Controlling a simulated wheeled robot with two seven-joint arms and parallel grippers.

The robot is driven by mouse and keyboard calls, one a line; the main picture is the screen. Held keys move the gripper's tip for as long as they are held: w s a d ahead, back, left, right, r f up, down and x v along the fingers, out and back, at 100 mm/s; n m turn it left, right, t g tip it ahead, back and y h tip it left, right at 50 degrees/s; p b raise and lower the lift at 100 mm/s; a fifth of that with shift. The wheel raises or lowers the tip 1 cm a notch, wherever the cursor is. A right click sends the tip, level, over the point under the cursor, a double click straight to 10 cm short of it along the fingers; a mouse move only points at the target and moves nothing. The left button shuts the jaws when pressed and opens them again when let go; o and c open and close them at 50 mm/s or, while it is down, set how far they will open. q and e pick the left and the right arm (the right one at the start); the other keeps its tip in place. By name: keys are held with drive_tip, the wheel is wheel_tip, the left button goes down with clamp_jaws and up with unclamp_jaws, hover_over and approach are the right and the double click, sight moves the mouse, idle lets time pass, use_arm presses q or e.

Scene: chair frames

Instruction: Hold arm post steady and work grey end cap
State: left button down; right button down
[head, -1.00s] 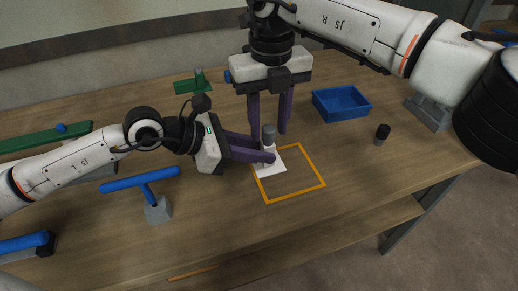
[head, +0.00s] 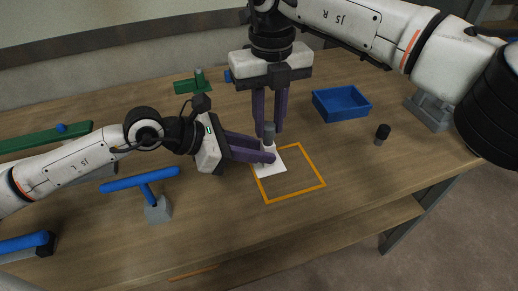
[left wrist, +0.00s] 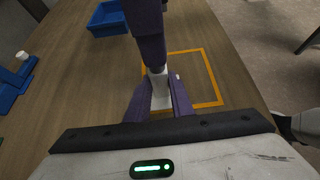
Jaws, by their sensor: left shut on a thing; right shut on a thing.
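My left gripper (head: 270,153) comes in level from the left and is shut on the post below the cap. Its two purple fingers flank the post in the left wrist view. My right gripper (head: 268,129) points straight down from above, its fingers shut on the cap from either side.
A blue bin (head: 341,105) stands behind right, with a small dark cylinder (head: 382,133) and a grey block (head: 428,113) further right. A blue-topped T-piece (head: 140,180) stands at left front. Front right table is clear.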

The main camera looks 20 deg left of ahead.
use_arm(q)
drive_tip(key=shift+s+a+f, duration=0.1)
drive_tip(key=shift+s+f, duration=0.05)
drive_tip(key=shift+f, duration=0.3)
use_arm(e)
drive_tip(key=shift+r, duration=2.7)
drive_tip(key=w+d+r, duration=0.3)
drive_tip(key=d+r, duration=0.2)
drive_tip(key=r, duration=0.1)
drive_tip(key=shift+w, duration=0.15)
use_arm(q)
drive_tip(key=c, duration=1.5)
unclamp_jaws()
drive_tip(key=shift+r, duration=0.2)
